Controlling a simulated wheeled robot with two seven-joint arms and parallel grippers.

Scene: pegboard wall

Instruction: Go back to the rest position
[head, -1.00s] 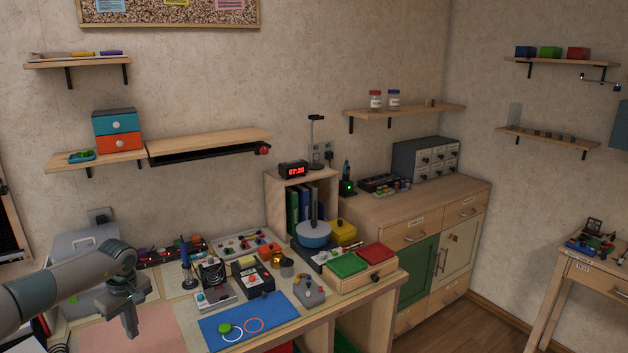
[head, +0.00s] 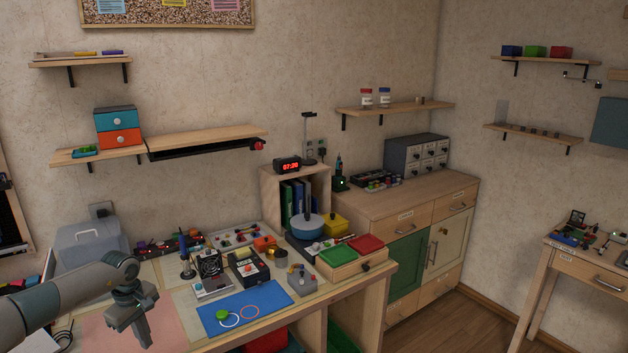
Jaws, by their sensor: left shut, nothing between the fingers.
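My left gripper (head: 143,335) is in the lower left of the head view, pointing down over the pink mat (head: 112,331) on the workbench. Its fingers are shut and nothing shows between them. The left arm comes in from the left edge. My right gripper is not in view.
The workbench holds a blue mat (head: 273,297) with a green round piece (head: 222,315) and two rings, a soldering iron stand (head: 187,270) and several small devices. A grey case (head: 82,245) stands behind my arm. A wooden cabinet (head: 420,217) stands at the right.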

